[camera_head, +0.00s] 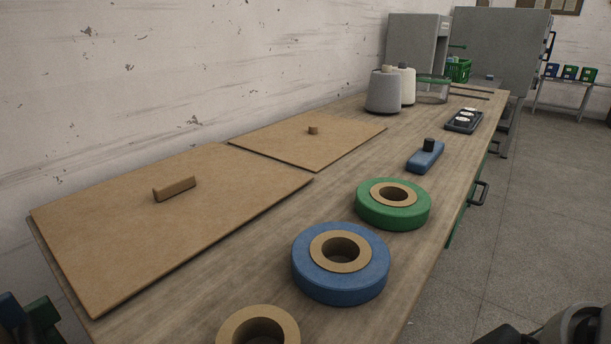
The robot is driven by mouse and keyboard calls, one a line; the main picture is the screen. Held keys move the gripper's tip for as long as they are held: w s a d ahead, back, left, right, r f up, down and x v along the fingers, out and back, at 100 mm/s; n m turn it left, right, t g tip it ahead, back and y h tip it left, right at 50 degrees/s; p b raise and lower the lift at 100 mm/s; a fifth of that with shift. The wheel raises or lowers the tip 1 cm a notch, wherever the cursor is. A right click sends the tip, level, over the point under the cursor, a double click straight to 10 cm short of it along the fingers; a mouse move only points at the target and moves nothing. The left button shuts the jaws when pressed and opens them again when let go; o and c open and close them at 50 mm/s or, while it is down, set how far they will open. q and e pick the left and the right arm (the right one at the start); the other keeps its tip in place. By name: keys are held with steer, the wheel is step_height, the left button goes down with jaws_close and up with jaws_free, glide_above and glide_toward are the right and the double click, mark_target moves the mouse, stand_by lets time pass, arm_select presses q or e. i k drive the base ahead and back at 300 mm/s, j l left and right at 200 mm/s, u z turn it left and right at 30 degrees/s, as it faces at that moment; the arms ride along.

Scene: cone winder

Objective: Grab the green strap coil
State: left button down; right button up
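The green strap coil (364,207) lies flat on the wooden workbench (440,214). It has a tan cardboard core with an open hole and sits near the bench's right edge. A blue strap coil (340,288) lies just in front of it, close beside it. Another coil's tan core (231,325) shows at the bottom edge, cut off by the frame. Nothing is holding the green coil. No gripper fingers show. A grey and black part at the bottom right corner looks like my arm.
Two brown boards with small handles, a near one (120,225) and a far one (300,140), lie along the wall. Beyond the green coil are a blue tool (425,158), a black tray (454,128) and yarn cones (383,95). Open floor lies right of the bench.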

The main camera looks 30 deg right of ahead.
mark_target(388, 204)
steer(key=z, duration=1.45)
